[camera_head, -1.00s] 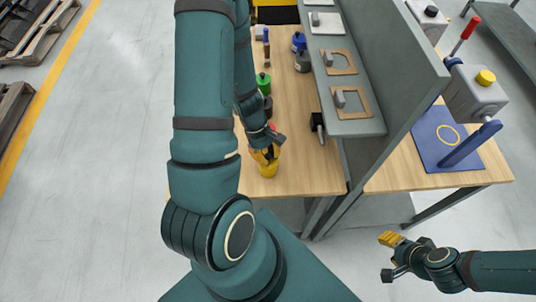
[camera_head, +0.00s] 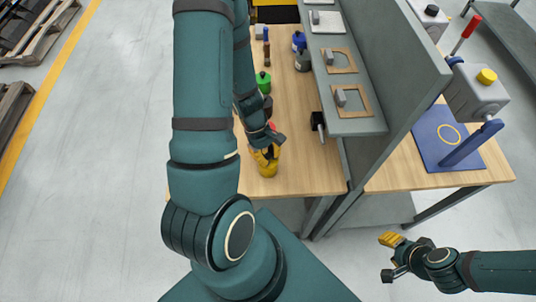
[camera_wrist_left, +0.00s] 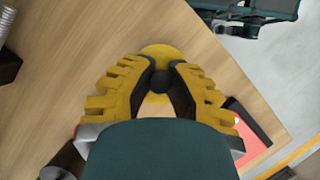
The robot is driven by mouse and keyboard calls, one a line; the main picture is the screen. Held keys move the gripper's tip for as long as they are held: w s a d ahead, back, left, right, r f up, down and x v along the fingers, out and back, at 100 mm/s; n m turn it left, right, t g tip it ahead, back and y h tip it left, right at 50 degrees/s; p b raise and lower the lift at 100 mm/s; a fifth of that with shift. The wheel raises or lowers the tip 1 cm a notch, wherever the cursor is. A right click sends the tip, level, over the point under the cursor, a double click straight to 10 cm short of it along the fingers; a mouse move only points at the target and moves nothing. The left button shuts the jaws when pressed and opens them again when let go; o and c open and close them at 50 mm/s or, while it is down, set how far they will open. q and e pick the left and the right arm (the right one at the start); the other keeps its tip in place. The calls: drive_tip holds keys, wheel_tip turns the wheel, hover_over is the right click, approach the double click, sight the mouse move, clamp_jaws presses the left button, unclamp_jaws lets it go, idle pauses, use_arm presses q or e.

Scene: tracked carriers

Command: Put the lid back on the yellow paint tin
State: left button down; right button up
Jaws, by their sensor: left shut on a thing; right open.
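The yellow paint tin (camera_head: 268,171) stands near the front end of the wooden bench, partly hidden by my left gripper. My left gripper (camera_head: 266,157) points down right over it. In the left wrist view my yellow fingers (camera_wrist_left: 160,85) are closed around a dark knob, with the yellow round lid (camera_wrist_left: 158,51) showing behind them. The lid is at or just above the tin's top; I cannot tell whether it is seated. My right gripper (camera_head: 389,257) is open and empty, out over the floor at the right.
A green-topped tin (camera_head: 263,78), a blue tin (camera_head: 298,41) and a dark grey tin (camera_head: 303,61) stand farther back on the bench (camera_head: 315,178). A grey shelf (camera_head: 360,127) with blocks and frames runs along the right side. The bench front is clear.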

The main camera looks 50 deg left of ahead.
use_arm(q)
drive_tip(key=shift+c, duration=1.7)
unclamp_jaws()
drive_tip(key=shift+r, duration=0.1)
drive_tip(key=shift+r+p, duration=2.25)
drive_tip(key=shift+r, duration=0.2)
drive_tip(key=shift+r+p, duration=0.6)
drive_tip(key=shift+r, duration=0.4)
clamp_jaws()
